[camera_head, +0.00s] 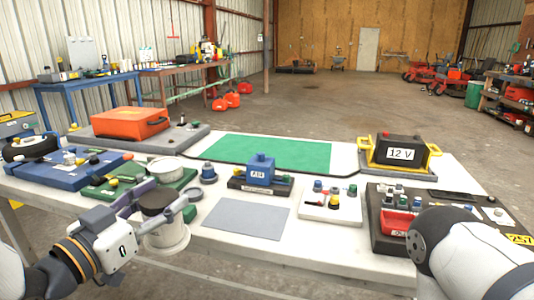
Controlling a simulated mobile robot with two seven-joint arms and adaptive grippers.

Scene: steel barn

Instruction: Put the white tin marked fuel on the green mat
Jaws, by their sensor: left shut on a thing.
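A white tin (168,238) with a dark upper part stands upright at the front left of the white table. No fuel marking shows on the side I see. My left gripper (165,207) is shut on its dark upper part, with a finger on each side. I cannot tell whether the tin's base touches the table. The green mat (235,148) lies flat and bare at the back middle of the table, beyond the tin to the right. My right arm comes in at the lower right, but its gripper is out of view.
A grey sheet (246,218) lies bare at the front. An orange case (132,123) is at the back left. A 12 V battery (398,149) stands right of the mat.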

